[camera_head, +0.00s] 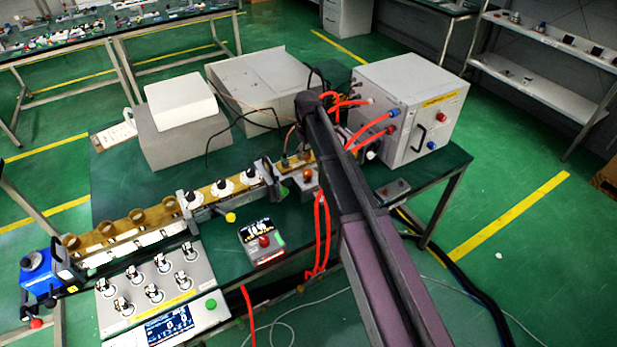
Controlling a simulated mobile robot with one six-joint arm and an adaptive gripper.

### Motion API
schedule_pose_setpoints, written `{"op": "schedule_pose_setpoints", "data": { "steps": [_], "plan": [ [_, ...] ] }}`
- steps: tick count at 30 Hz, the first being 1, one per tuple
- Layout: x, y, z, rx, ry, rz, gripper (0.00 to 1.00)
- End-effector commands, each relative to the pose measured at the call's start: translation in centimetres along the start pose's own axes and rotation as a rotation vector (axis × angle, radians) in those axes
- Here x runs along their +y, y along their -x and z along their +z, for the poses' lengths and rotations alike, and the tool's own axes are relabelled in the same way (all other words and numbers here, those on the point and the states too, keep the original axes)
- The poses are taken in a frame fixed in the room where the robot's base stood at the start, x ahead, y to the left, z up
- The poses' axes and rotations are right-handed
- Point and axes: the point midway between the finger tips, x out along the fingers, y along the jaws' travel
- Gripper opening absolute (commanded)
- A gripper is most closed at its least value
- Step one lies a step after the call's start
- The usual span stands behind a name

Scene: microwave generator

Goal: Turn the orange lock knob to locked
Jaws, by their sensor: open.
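A small orange-brown knob (307,174) sits on a grey box at the right end of the brass waveguide line, near the middle of the view. It is small, and its lock position cannot be read. My arm reaches in from the lower right, and its dark wrist bends down at the far end. My gripper (301,153) is open, small and partly hidden by my arm. It appears just above and behind the knob in the picture; whether it touches the knob cannot be told.
A grey cabinet (406,108) with red hoses stands behind my arm. A red-button box (262,243) and a control panel (160,297) with several knobs lie to the left. Pale boxes (181,120) stand at the back left.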

Motion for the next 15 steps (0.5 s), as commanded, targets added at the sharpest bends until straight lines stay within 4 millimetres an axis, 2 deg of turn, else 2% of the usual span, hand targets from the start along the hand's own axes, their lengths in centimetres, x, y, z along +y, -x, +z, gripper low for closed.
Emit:
{"op": "schedule_pose_setpoints", "data": {
  "steps": [1, 15],
  "plan": [
    [0.0, -0.8, 0.0, 0.0, 0.0, 0.0, 0.81],
    [0.1, -4.3, 0.0, 0.0, -0.001, 0.0, 0.81]
  ]
}}
